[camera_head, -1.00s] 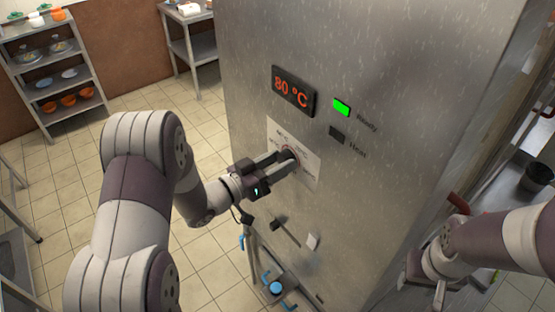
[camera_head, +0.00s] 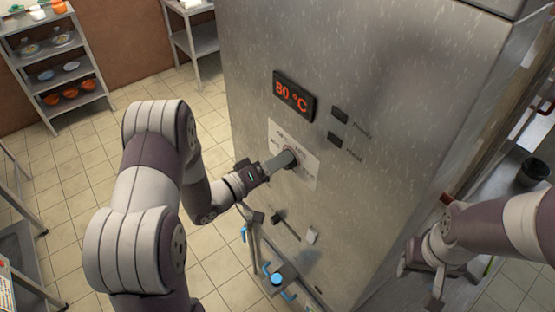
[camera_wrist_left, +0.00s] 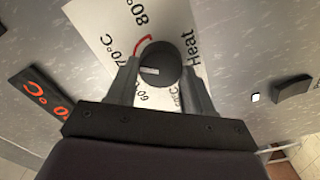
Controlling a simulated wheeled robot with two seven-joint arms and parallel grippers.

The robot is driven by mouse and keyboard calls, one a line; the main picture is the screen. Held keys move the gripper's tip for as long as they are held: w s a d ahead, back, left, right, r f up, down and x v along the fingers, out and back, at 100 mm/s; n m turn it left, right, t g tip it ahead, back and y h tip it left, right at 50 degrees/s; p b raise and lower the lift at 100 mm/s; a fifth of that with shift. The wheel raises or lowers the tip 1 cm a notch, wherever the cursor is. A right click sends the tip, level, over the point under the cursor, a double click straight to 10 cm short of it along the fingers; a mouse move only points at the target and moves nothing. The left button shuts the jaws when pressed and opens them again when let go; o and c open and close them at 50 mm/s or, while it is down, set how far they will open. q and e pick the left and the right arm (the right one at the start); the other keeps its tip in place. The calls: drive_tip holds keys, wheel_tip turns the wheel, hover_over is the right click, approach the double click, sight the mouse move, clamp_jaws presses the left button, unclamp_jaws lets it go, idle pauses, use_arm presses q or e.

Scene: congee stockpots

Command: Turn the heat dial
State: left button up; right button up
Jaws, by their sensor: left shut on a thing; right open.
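The heat dial (camera_wrist_left: 161,64) is a round black knob on a white scale plate (camera_head: 309,169) marked with temperatures and "Heat", on the steel machine's front. In the left wrist view my left gripper (camera_wrist_left: 160,80) has one finger on each side of the dial, shut on it. In the head view the left gripper (camera_head: 287,159) hides most of the dial. The display (camera_head: 293,94) reads 80 °C in orange-red. The Ready lamp (camera_head: 340,115) and the Heat lamp (camera_head: 334,139) are both dark. My right gripper (camera_head: 430,278) is open at lower right, away from the dial.
Blue-handled taps (camera_head: 276,279) stand lower down. A shelf rack (camera_head: 62,70) is far left. Tiled floor lies open left of the machine.

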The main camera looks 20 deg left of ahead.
use_arm(q)
drive_tip(key=shift+n, duration=0.3)
drive_tip(key=o, duration=1)
drive_tip(key=b+v, duration=0.4)
drive_tip(key=v, duration=0.8)
drive_tip(key=shift+s+a, duration=0.25)
